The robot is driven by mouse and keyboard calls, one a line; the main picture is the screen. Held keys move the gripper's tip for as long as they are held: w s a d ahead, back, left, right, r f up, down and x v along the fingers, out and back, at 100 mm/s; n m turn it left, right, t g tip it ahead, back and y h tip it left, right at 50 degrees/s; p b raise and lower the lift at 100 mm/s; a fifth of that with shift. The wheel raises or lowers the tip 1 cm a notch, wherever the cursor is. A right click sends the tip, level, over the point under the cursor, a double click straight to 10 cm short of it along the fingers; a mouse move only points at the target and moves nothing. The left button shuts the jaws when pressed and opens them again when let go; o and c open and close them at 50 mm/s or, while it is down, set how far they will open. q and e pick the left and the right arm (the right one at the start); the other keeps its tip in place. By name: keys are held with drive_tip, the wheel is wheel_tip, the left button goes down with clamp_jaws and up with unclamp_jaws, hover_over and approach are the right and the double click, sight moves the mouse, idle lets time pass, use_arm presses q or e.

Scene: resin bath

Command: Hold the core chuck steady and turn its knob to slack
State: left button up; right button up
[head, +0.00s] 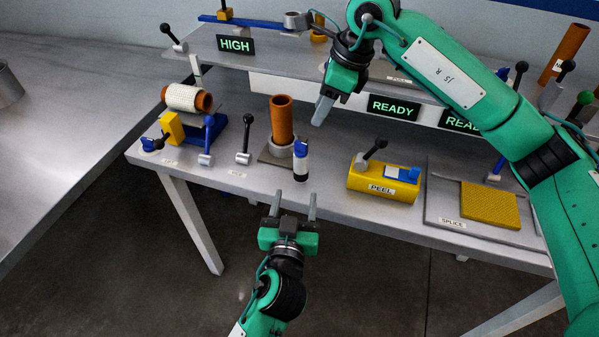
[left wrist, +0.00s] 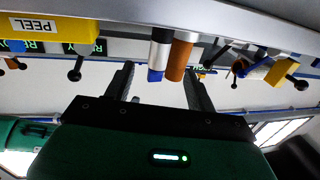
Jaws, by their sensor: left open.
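No part is labelled as the core chuck. A brown core tube (head: 282,117) stands upright in a grey collar (head: 280,147), which may be the chuck; the tube also shows in the left wrist view (left wrist: 180,58). A white cylinder with a blue top and dark band (head: 301,160) stands in front of it at the table edge. My left gripper (head: 294,204) is open and empty, before the table edge. My right gripper (head: 322,112) hangs above the table, its jaw opening unclear.
Black-knobbed levers (head: 243,150) stand on the table. A yellow PEEL block (head: 384,182) and a SPLICE board (head: 442,207) with a yellow pad lie to the right. A raised shelf (head: 290,62) with HIGH and READY signs runs behind. The floor before the table is clear.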

sight(300, 171)
use_arm(q)
drive_tip(key=w, duration=0.3)
drive_tip(key=w+d, duration=0.1)
drive_tip(key=w, duration=0.7)
drive_tip(key=shift+d, duration=0.15)
drive_tip(key=shift+c, duration=0.5)
drive_tip(key=c, duration=1.1)
